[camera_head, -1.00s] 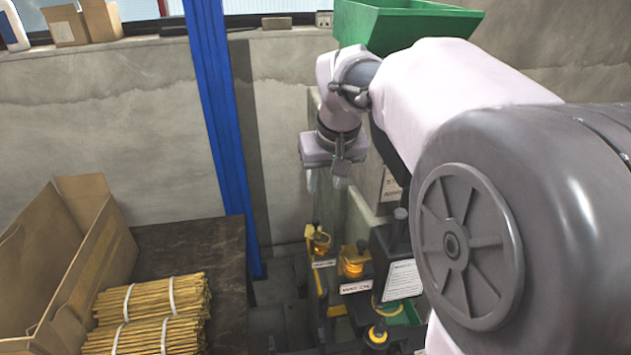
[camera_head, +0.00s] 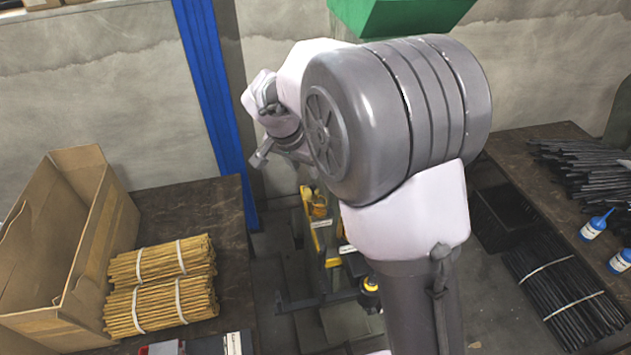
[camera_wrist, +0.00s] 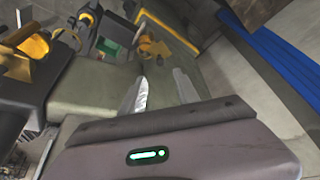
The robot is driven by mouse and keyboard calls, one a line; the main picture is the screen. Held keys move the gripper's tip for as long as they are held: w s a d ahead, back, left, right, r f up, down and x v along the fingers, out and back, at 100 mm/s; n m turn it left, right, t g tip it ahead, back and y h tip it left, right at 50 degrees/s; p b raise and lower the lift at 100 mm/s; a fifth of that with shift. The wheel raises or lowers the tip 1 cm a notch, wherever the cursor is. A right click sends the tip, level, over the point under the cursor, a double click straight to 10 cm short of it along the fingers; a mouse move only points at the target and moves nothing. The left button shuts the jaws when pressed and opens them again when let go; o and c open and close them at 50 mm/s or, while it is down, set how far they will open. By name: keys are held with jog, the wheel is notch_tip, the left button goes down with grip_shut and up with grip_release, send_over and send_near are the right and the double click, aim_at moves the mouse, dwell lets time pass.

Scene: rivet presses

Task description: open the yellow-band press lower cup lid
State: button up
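The press (camera_head: 330,235) stands on the floor behind my arm in the head view, with yellow cup parts (camera_head: 318,206) and a yellow-capped black part (camera_head: 370,283). My arm hides much of it. The wrist view shows a large yellow cup part (camera_wrist: 30,47) at upper left, a smaller yellow part (camera_wrist: 86,18) and a yellow piece (camera_wrist: 153,46) beyond my fingers. I cannot tell which is the lower cup lid. My gripper (camera_wrist: 160,75) has its two fingers apart with nothing between them. It shows in the head view (camera_head: 258,160) left of my arm, above the press.
A dark table (camera_head: 235,240) at left holds an open cardboard box (camera_head: 25,255) and bundled yellow sticks (camera_head: 160,285). A blue post (camera_head: 212,95) stands behind. A green hopper (camera_head: 400,12) is above my arm. Black rods (camera_head: 575,295) and blue-white bottles (camera_head: 594,228) are at right.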

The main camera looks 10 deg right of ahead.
aim_at(313, 186)
jog(key=x, duration=1)
jog(key=shift+d+f, duration=0.1)
jog(key=shift+f, duration=0.05)
jog(key=shift+b, duration=0.3)
grip_shut()
